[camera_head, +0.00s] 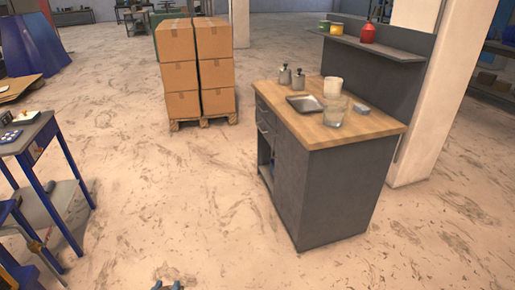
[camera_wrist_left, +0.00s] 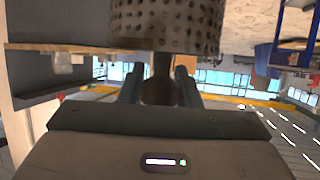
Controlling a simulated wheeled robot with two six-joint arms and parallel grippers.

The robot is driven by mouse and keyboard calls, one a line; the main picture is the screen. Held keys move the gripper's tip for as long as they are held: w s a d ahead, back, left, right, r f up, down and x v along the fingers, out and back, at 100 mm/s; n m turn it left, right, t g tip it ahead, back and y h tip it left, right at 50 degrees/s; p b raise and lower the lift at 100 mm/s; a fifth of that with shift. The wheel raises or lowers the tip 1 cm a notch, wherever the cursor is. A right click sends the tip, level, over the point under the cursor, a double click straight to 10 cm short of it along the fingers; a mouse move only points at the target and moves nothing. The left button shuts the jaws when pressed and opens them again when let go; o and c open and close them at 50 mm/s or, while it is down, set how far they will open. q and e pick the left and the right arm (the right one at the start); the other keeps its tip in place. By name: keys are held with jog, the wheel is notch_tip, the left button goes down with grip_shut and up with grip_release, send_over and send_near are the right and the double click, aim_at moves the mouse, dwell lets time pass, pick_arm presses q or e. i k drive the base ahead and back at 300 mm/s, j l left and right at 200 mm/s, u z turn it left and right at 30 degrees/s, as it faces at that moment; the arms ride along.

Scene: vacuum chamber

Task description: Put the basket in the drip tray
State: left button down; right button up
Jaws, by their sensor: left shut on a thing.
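In the left wrist view, which is upside down, the perforated grey metal basket (camera_wrist_left: 165,22) fills the top middle. My left gripper (camera_wrist_left: 158,88) is shut on its narrow dark stem or handle. In the head view only the tips of the left gripper (camera_head: 168,286) show at the bottom edge, over the floor; the basket is out of that frame. The drip tray appears to be the shallow rectangular metal tray (camera_head: 304,104) on the wooden worktop, well away to the upper right of the gripper. My right gripper is not in view.
The tray shares the grey bench (camera_head: 345,133) with two dispenser bottles (camera_head: 291,77), a white cup (camera_head: 332,88), a glass beaker (camera_head: 334,113) and a pale block (camera_head: 357,117). A shelf (camera_head: 373,47) hangs behind. Stacked boxes (camera_head: 197,67) and a blue cart (camera_head: 50,150) stand left; floor between is clear.

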aim_at(307, 105)
jog(key=i+j+z, duration=0.1)
jog(key=i, duration=0.4)
jog(key=i+j+z, duration=0.1)
jog(key=i, duration=0.4)
jog(key=i+j+z, duration=0.1)
jog(key=i, duration=0.4)
jog(key=j, duration=0.1)
